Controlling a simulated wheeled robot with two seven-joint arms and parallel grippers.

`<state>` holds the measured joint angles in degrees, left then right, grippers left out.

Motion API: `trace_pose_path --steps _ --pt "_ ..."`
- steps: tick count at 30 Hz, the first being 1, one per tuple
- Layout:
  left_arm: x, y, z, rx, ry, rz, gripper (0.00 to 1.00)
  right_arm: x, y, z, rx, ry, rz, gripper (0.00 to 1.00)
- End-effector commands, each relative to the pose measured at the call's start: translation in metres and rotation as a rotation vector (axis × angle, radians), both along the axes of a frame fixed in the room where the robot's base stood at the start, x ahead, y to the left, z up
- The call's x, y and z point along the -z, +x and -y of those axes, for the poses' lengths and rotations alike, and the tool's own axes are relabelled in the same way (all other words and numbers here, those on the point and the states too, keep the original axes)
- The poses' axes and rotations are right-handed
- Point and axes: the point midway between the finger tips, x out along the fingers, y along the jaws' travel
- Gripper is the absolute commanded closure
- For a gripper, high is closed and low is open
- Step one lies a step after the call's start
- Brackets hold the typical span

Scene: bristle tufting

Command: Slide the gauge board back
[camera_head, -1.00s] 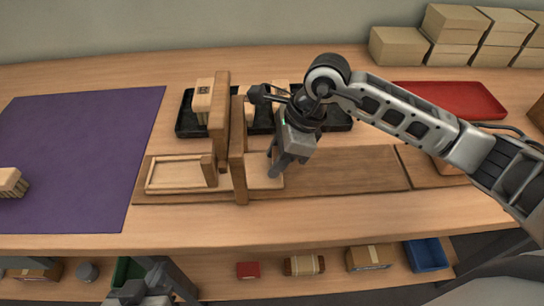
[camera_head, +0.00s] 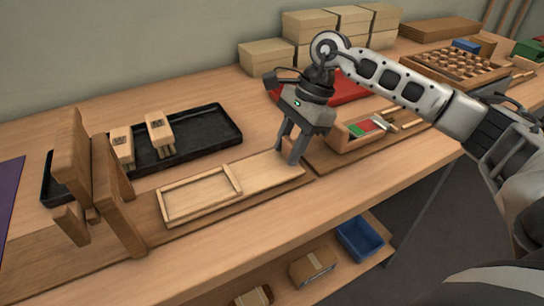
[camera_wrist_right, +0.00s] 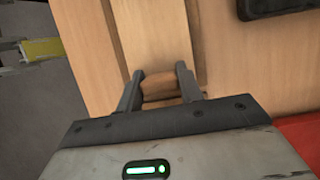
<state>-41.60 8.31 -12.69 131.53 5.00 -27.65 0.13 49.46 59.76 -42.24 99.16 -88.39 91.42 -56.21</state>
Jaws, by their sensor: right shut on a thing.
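The gauge board (camera_head: 262,172) is a long pale wooden board with a raised rectangular frame on its left part. It lies on a darker wooden base strip (camera_head: 40,262), to the right of the upright wooden posts (camera_head: 112,200) and apart from them. My right gripper (camera_head: 292,156) is at the board's right end, fingers pointing down. In the right wrist view my right gripper (camera_wrist_right: 160,90) is shut on a rounded brown grip (camera_wrist_right: 158,85) on the board. My left gripper is out of view.
A black tray (camera_head: 222,122) with brush blocks (camera_head: 160,135) lies behind the board. Boxes (camera_head: 312,25) stand at the back. A blue bin (camera_head: 362,238) sits on the lower shelf.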

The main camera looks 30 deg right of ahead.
Motion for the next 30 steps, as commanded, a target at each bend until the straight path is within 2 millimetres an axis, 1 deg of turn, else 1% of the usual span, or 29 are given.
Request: trace_pose_path --steps 4,14,15,16,17,26,29,30 --pt "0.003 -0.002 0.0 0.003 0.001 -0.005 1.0 -0.001 0.0 0.007 0.0 0.001 0.003 1.0" --pt "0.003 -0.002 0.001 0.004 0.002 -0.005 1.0 -0.001 0.0 0.008 0.002 0.0 0.004 1.0" --pt "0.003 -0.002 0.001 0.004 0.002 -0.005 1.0 -0.001 0.0 0.008 0.002 0.0 0.005 0.55" --pt "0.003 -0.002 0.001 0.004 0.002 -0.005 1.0 -0.001 0.0 0.008 0.002 0.0 0.005 0.47" --pt "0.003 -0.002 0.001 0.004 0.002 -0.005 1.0 -0.001 0.0 0.008 0.002 0.0 0.004 0.42" --pt "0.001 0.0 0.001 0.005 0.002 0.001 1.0 -0.002 0.0 0.008 0.002 -0.001 0.002 0.42" --pt "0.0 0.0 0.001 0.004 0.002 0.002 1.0 -0.009 0.0 0.011 0.002 -0.001 0.003 0.42" --pt "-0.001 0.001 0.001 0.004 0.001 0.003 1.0 -0.014 0.0 0.013 0.003 -0.001 0.004 0.42"
